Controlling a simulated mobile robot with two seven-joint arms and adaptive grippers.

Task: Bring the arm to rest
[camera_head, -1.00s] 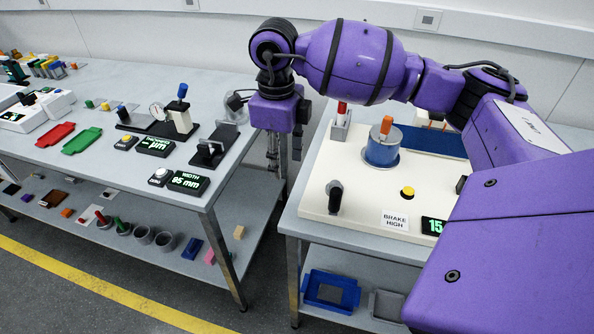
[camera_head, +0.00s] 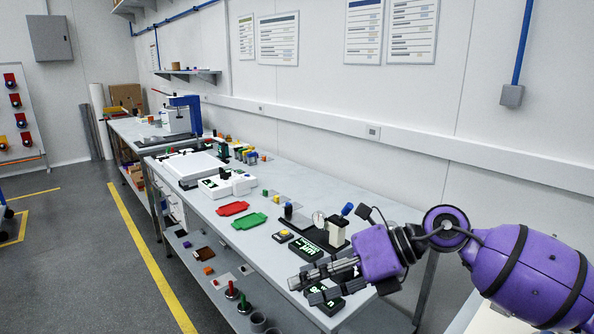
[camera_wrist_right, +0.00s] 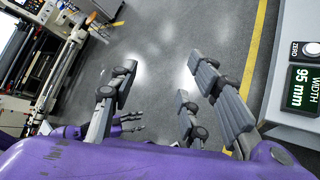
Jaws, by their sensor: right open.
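My right arm, purple, comes in from the right of the head view. Its gripper (camera_head: 302,288) points left, level or nearly so, in front of the near end of the long grey table. In the right wrist view the gripper (camera_wrist_right: 160,78) has its grey fingers spread wide, with only bare floor between them. A small purple part with grey fingers (camera_wrist_right: 128,122) shows beyond it in the wrist view, apparently my left gripper; its opening is unclear. The left arm does not show in the head view.
The grey table (camera_head: 290,180) carries a red tray (camera_head: 232,208), a green tray (camera_head: 249,221) and a dial gauge stand (camera_head: 335,228). A width display (camera_wrist_right: 303,88) lies at the wrist view's right edge. Cups stand on the lower shelf. The floor (camera_head: 95,270) at left is clear.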

